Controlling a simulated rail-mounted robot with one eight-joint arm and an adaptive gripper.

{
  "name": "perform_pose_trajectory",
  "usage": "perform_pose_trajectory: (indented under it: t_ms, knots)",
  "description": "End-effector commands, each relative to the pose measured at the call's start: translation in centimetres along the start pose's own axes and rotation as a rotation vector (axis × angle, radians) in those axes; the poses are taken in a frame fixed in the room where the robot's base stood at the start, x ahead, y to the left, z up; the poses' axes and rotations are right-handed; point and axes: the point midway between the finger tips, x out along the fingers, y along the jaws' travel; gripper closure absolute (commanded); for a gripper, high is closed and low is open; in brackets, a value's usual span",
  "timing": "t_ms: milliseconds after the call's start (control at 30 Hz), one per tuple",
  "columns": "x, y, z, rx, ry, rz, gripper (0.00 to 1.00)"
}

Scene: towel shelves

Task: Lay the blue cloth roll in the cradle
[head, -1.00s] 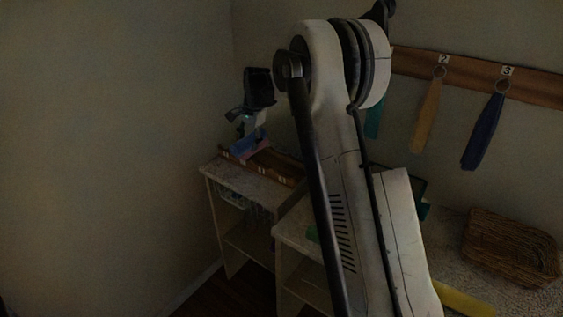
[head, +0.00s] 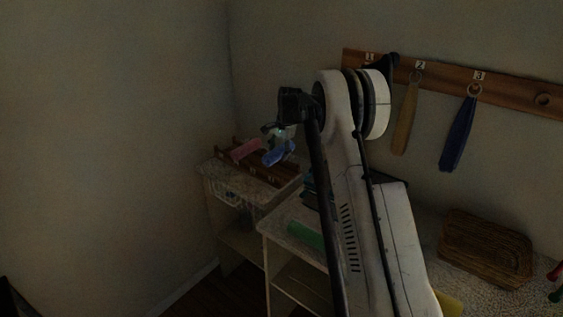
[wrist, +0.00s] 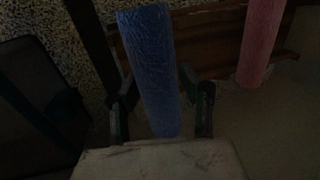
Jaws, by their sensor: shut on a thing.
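The blue cloth roll (head: 279,153) is held in my gripper (head: 280,137) above the right part of the wooden cradle rack (head: 268,174) in the head view. In the wrist view the blue roll (wrist: 150,70) runs lengthwise between the two dark fingers (wrist: 163,108), which are shut on it. A pink roll (head: 245,150) lies on the left part of the rack. It also shows at the upper right of the wrist view (wrist: 262,40). The rack's brown wood (wrist: 205,45) shows behind the blue roll. Whether the blue roll touches the rack is too dark to tell.
The rack stands on a small speckled-top shelf unit (head: 215,178) in the corner. A green roll (head: 304,235) lies on the nearer counter. Numbered cloths, such as the blue one (head: 458,132), hang from a wall rail (head: 520,90).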

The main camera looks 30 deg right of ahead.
Motion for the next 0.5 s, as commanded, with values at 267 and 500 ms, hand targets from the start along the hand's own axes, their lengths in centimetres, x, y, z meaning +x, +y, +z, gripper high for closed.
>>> perform_pose_trajectory:
  t_ms: [267, 500]
  knots:
    - [1.2, 0.7, -1.4, 0.0, -0.001, 0.0, 0.88]
    - [4.1, 1.3, -1.4, 0.0, -0.001, 0.0, 0.88]
